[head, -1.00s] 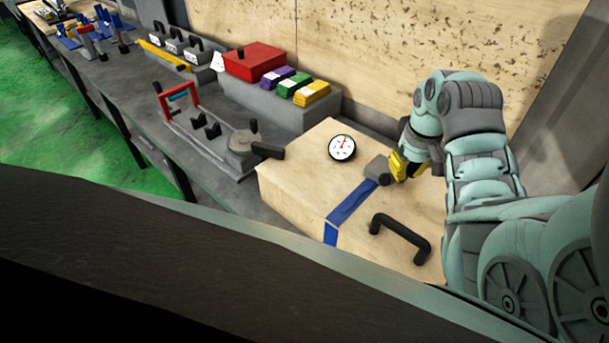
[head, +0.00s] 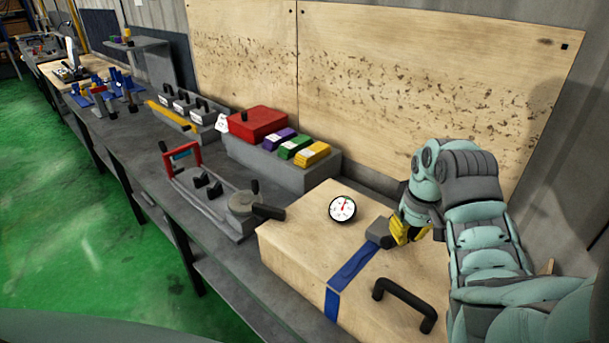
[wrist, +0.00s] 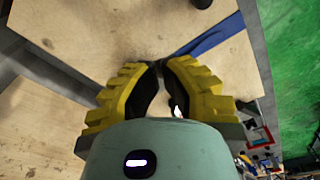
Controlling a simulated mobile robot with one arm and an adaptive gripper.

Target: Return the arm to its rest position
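My arm reaches in from the right in the head view, with my gripper (head: 388,240) low over the light wooden box (head: 300,240) on the bench. A grey block (head: 380,230) sits by the gripper at the end of a blue strip (head: 350,268); I cannot tell whether they touch. In the wrist view the yellow fingers of my gripper (wrist: 161,66) curve together and their dark tips meet or nearly meet. I see nothing clearly held. The blue strip (wrist: 215,38) also shows beyond the tips.
A round dial gauge (head: 342,208) sits on the box, left of my gripper. A black handle (head: 405,303) stands up from the box close below the arm. A wooden backboard (head: 420,90) rises behind. Green floor (head: 90,230) lies open at the left.

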